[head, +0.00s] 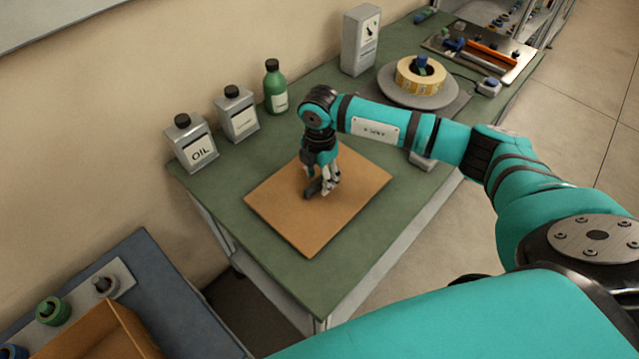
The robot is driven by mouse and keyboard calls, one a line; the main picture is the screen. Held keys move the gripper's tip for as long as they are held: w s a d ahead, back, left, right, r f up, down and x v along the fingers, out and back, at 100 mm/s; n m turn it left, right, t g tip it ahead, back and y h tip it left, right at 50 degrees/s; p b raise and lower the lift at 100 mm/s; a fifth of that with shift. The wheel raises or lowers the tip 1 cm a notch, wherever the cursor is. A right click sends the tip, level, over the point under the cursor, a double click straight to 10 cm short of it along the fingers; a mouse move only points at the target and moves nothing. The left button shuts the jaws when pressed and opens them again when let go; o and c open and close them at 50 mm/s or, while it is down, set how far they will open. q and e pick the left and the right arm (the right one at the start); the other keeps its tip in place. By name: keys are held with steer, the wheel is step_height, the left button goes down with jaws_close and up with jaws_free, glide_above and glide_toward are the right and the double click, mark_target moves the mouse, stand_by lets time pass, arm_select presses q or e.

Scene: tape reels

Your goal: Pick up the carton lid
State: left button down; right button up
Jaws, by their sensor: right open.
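The carton lid (290,218) is a flat brown cardboard square lying on the green-topped bench (265,285). It is near the bench's left end. My right gripper (322,190) points down over the middle of the lid, with its fingers at or just above the cardboard. I cannot tell whether they touch it. The gripper is open and hides a small part of the lid. My left gripper is not in view.
Two grey oil cans (193,143) and a green bottle (275,88) stand along the wall behind the lid. A tape reel (421,76) sits on a round grey plate farther right. An open carton (108,335) is at lower left on a blue surface.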

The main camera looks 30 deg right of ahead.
steer(key=shift+f, duration=0.75)
jaws_close()
steer(key=shift+r, duration=0.15)
